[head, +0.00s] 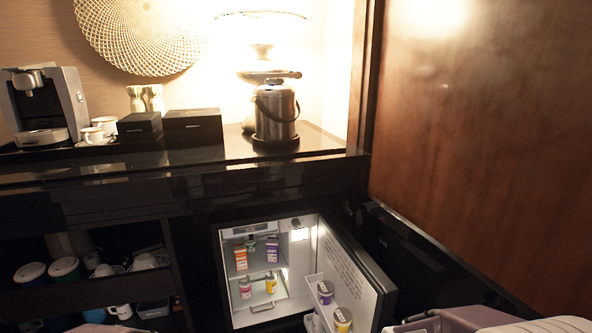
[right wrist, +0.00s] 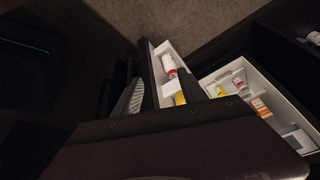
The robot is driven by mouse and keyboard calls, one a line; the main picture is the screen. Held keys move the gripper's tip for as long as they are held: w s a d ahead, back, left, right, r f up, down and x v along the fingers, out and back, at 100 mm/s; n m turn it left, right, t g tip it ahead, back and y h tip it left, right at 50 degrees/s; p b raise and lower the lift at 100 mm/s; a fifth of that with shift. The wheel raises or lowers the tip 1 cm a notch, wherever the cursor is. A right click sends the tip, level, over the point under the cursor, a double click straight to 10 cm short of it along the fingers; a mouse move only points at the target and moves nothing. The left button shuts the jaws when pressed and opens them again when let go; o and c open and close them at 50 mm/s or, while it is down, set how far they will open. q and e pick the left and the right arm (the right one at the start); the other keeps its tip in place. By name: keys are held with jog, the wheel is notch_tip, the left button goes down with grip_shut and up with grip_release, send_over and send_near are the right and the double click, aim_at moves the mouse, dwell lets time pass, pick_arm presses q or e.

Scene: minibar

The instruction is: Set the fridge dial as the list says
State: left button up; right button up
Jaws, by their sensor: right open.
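The small fridge (head: 226,285) stands open under the counter in the head view, its door (head: 372,275) swung out to the right. A lit fitting with a small round part (head: 296,223) is on the inner right wall near the top; it may be the dial, but its setting is too small to read. Printed lines of text (head: 345,265) show on the inside of the door; I cannot read them or tell if they are the list. My right gripper (right wrist: 160,92) is open in the right wrist view, in front of the door shelf. My left gripper is not in view.
Cartons (head: 272,249) and small cans (head: 271,283) stand on the fridge shelves. The door rack (head: 318,290) holds more cans. On the counter are a coffee machine (head: 75,100), black boxes (head: 193,125) and a steel kettle (head: 275,113). A wooden panel (head: 470,130) bounds the right.

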jog(key=s+d+r+n+g+p, duration=0.1)
jog(key=s+r+g+p, duration=0.15)
jog(key=s, duration=0.55)
pick_arm(q)
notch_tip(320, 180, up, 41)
jog(key=p, duration=3.6)
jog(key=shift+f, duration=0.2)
pick_arm(e)
notch_tip(320, 180, up, 37)
jog(key=s, duration=0.1)
jog(key=shift+s+g, duration=0.15)
jog(key=shift+g, duration=0.2)
jog(key=shift+d, duration=0.1)
